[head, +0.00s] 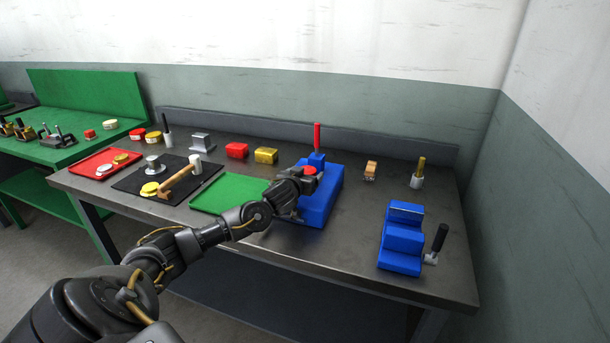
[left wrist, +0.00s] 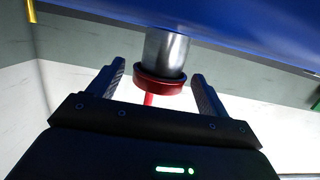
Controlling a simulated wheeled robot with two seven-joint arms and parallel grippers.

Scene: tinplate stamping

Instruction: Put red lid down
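The red lid (head: 309,170) shows at the blue press (head: 322,207), just beyond my left gripper (head: 303,181). In the left wrist view the red lid (left wrist: 160,86) sits against the end of a grey metal cylinder (left wrist: 166,53) on the blue press (left wrist: 240,25). My left gripper (left wrist: 158,82) has its two fingers apart, one on each side of the lid, with a narrow gap showing on both sides. The fingers look open and not closed on it. My right gripper is not in view.
A green tray (head: 230,193) lies left of the press. A black mat (head: 132,183) with a hammer (head: 178,179) and a red tray (head: 86,165) lie farther left. Red (head: 237,150) and yellow (head: 266,155) blocks stand behind. A second blue device (head: 402,238) stands at right.

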